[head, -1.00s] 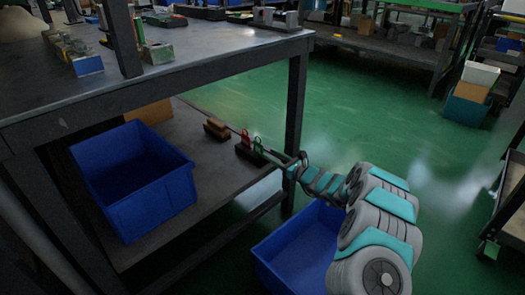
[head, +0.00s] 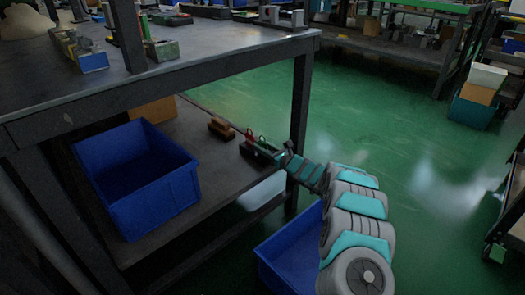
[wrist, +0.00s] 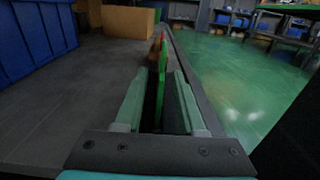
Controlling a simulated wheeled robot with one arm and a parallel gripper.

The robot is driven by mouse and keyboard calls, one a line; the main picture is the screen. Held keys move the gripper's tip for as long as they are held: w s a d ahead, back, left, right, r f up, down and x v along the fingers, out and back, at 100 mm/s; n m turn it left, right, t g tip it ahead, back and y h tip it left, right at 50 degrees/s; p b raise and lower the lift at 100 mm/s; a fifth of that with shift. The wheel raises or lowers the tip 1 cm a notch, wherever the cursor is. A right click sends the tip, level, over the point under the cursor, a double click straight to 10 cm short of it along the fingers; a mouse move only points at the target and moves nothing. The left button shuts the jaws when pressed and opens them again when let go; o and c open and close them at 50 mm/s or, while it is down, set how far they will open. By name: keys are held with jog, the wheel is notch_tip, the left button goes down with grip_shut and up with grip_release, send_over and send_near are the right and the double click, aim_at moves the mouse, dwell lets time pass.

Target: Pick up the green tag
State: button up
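The green tag (wrist: 163,75) stands upright in the wrist view, between the two fingers of my gripper (wrist: 160,88). The fingers are open, with a gap visible on each side of the tag's lower part. In the head view the green tag (head: 263,142) stands on a dark block on the lower shelf, beside the red tag (head: 250,136). My gripper (head: 272,154) reaches in from the right at the shelf edge, close to the green tag. In the wrist view the red tag shows only slightly behind the green one.
A blue bin (head: 155,205) stands on the lower shelf (head: 215,165) to the left. A brown block (head: 221,128) sits behind the tags. A table leg (head: 300,115) rises beside my arm. Another blue bin (head: 278,243) is below it. Green floor is open to the right.

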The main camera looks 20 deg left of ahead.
grip_shut()
dwell(0.6)
